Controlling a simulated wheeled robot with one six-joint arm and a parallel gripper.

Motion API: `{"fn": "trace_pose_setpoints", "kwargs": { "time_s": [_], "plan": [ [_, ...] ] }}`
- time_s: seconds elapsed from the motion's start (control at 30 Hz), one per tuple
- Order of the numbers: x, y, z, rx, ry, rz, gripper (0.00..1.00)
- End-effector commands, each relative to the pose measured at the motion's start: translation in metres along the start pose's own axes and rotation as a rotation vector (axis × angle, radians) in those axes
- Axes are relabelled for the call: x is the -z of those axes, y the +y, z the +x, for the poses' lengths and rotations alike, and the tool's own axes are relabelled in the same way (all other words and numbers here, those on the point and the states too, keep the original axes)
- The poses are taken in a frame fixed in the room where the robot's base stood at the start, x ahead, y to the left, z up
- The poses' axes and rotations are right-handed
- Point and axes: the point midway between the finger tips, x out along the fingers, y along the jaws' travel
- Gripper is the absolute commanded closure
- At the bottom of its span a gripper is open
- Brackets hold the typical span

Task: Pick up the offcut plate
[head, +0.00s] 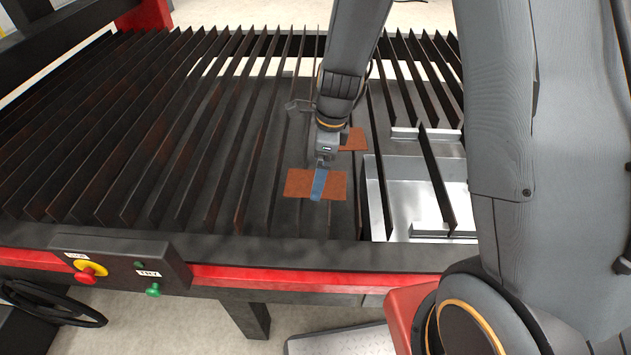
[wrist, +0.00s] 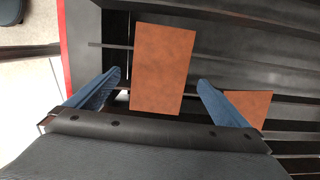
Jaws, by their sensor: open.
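A flat, rust-brown plate (head: 296,183) lies across the dark slats near the front of the cutting table. It fits the offcut plate, and in the wrist view (wrist: 163,65) it sits between my two blue fingers. A second rust-brown plate (head: 354,139) lies farther back to the right; it shows partly in the wrist view (wrist: 251,104), behind the right finger. My gripper (head: 318,192) points down at the front plate, its blue fingers covering part of it. My gripper (wrist: 160,82) is open, with a gap on both sides of the plate. I cannot tell the exact height between fingertips and plate.
Upright metal slats (head: 160,140) run front to back over the table. At the right some slats are absent, leaving an opening over a bright metal tray (head: 398,205). A red front rail (head: 320,280) carries a control box (head: 120,262) with red and green buttons.

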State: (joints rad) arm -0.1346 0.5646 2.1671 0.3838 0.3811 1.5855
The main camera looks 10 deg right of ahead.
Motion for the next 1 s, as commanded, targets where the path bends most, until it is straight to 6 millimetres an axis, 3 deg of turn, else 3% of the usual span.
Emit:
{"fn": "trace_pose_setpoints", "kwargs": {
  "time_s": [0.2,0.47,0.83,1.0],
  "plan": [
    [-0.001,0.001,0.019,0.0,0.0,0.0,0.0],
    [-0.001,0.001,0.021,0.0,0.0,-0.002,0.0],
    [-0.001,0.001,0.021,0.0,0.0,-0.002,0.61],
    [-0.001,0.0,0.02,0.001,0.0,-0.002,0.61]
  ]
}}
